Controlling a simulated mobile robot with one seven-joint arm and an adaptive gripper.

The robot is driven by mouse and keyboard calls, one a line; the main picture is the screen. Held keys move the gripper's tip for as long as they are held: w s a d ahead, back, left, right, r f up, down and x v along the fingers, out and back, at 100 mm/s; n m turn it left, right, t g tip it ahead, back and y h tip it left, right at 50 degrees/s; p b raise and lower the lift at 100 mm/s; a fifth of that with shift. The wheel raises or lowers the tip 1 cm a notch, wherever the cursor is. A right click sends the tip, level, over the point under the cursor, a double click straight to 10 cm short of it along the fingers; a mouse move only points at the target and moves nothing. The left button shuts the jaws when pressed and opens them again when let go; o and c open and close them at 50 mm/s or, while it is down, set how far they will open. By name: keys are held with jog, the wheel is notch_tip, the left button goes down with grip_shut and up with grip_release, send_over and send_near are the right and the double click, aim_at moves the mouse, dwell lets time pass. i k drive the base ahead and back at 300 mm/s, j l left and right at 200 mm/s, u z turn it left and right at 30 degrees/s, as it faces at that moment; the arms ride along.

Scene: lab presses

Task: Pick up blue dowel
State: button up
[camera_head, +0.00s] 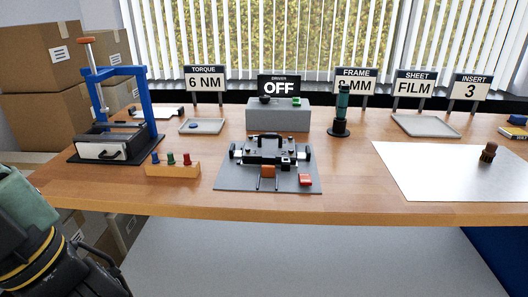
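A small wooden block (172,170) stands near the front left edge of the table and holds three upright coloured pegs. The blue dowel (155,158) is the leftmost peg, with a green one (171,159) in the middle and a red one (187,159) on the right. The lower part of the blue dowel is hidden in the block. Part of my arm shows at the lower left, below and left of the block and apart from it. I cannot make out my gripper's fingers in this view.
A blue-framed press (152,100) stands left of the block. A grey mat (230,181) with a black fixture (268,152) lies to its right. A tray (215,127) holding a small blue piece lies behind. A white sheet (430,175) covers the right side.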

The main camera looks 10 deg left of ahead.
aim_at(155, 160)
jog(key=j+z, duration=0.15)
jog(key=j, duration=0.25)
jog(key=j+z, duration=0.1)
jog(key=j, duration=0.35)
jog(key=k+j+z, duration=0.15)
jog(key=j, duration=0.25)
jog(key=j+z, duration=0.1)
jog(key=j, duration=0.3)
jog(key=k+j+z, duration=0.15)
jog(key=j, duration=0.25)
jog(key=k+j+z, duration=0.1)
jog(key=j, duration=0.3)
jog(key=i+l, duration=0.15)
jog(key=l, duration=0.2)
jog(key=i+l+u, duration=0.1)
jog(key=l, duration=0.3)
jog(key=i+l, duration=0.4)
jog(key=l, duration=0.35)
jog(key=u, duration=2.05)
jog(key=i+l, duration=0.4)
jog(key=l, duration=0.1)
